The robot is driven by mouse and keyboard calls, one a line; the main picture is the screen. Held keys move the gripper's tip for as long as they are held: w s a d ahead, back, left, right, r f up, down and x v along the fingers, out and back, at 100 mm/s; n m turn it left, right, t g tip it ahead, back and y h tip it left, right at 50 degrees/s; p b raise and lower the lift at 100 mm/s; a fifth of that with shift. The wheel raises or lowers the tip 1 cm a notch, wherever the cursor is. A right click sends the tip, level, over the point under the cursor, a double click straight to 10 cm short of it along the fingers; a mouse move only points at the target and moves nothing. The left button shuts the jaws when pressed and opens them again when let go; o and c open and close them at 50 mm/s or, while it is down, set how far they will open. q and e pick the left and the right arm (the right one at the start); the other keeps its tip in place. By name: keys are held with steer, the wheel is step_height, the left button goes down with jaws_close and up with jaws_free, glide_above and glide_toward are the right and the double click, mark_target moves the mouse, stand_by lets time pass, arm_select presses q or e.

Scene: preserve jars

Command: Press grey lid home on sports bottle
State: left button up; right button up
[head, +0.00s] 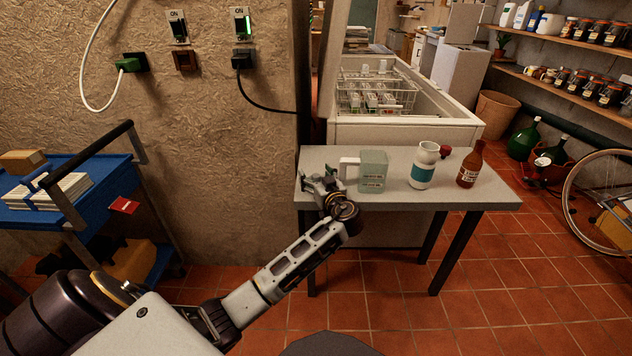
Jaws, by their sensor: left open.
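The sports bottle (423,166), pale with a teal band, stands upright on the grey table. Its top end looks pale grey. I cannot tell at this size whether that is the grey lid or the bottle's own neck, and I make out no separate grey lid. My left gripper (318,181) is open at the table's left end, well left of the bottle and apart from it. My right gripper is not in view.
On the table (400,199), a translucent greenish container (373,172) with a white handle-like part stands between my left gripper and the bottle. A brown bottle (469,166) and a small dark red object (445,152) are to the right. A chest freezer (405,132) is behind.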

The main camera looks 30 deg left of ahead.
mark_target(316, 175)
arm_select(q)
steer(key=shift+c, duration=0.4)
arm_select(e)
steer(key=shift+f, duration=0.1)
arm_select(q)
steer(key=c, duration=0.5)
steer(key=shift+r, duration=0.85)
step_height(316, 175, up, 7)
steer(key=shift+f+p, duration=0.1)
steer(key=shift+p, duration=0.8)
steer(key=shift+r, duration=0.75)
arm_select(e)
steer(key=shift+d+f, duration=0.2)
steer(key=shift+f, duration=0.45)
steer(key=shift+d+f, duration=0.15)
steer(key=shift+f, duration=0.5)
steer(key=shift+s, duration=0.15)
